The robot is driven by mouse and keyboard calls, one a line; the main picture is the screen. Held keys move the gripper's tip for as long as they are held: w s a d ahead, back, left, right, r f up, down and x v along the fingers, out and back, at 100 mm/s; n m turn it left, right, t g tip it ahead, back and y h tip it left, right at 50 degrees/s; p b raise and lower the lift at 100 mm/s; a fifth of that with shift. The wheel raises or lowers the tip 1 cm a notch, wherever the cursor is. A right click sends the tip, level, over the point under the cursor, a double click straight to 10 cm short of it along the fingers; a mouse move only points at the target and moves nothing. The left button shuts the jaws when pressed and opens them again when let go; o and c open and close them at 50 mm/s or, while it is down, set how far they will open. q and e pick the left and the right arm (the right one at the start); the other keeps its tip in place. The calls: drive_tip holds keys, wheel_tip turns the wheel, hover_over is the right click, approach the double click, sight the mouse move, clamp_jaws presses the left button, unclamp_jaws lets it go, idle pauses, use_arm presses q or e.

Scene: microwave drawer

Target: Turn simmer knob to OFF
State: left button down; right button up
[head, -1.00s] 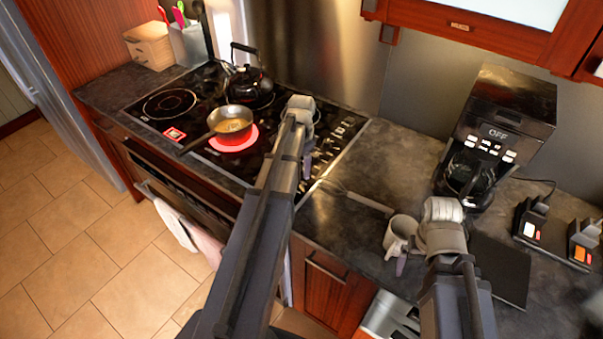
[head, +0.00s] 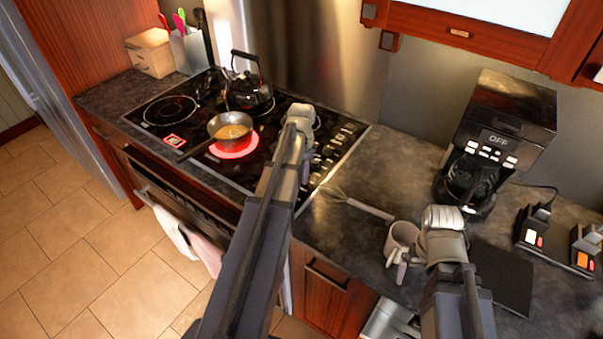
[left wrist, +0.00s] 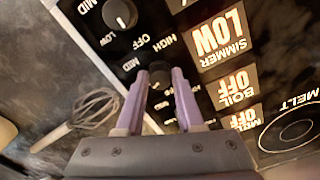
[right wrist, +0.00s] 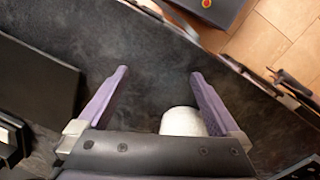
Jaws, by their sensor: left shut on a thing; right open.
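The stove's control panel shows lit displays in the left wrist view; the simmer display (left wrist: 222,38) reads LOW. My left gripper (left wrist: 160,74) is down at the panel, its purple fingers shut on a dark knob (left wrist: 158,73), which is mostly hidden between them. The printed marks OFF and HIGH are just beyond the fingertips. In the head view my left gripper (head: 305,172) is at the right end of the cooktop (head: 222,178), partly behind its own arm. My right gripper (right wrist: 158,74) is open above the counter, with nothing between its fingers.
Another knob (left wrist: 120,14) is beside the held one. A boil display (left wrist: 235,90) reads OFF. A pan (head: 232,127) sits on a glowing burner, a kettle (head: 250,92) behind. A whisk (head: 360,203) and mug (head: 402,240) are on the counter, near a coffee maker (head: 497,135).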

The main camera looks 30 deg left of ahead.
idle(0.4)
use_arm(q)
drive_tip(key=n, duration=1.3)
drive_tip(key=shift+n, duration=0.6)
drive_tip(key=c, duration=0.5)
unclamp_jaws()
drive_tip(key=shift+c, duration=0.2)
drive_tip(key=shift+r, duration=0.1)
use_arm(e)
drive_tip(key=shift+r, duration=0.1)
